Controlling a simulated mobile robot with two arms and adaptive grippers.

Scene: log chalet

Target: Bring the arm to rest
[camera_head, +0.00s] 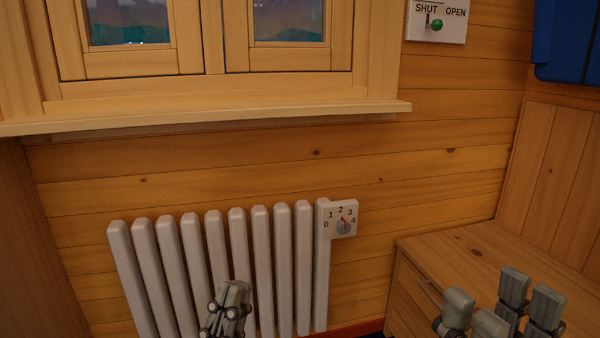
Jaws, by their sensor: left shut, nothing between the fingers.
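My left gripper (230,292) shows at the bottom, in front of the lower part of the white radiator (205,245). Its fingers are together, with nothing between them. My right gripper (502,298) shows at the bottom right, in front of the wooden cabinet (465,250). Its fingers stand apart in two pairs and I see nothing between them. The rest of both arms is below the frame.
A window sill (220,115) juts out above. A SHUT/OPEN panel (455,32) has a green-knobbed lever. A blue object (565,45) is at the upper right.

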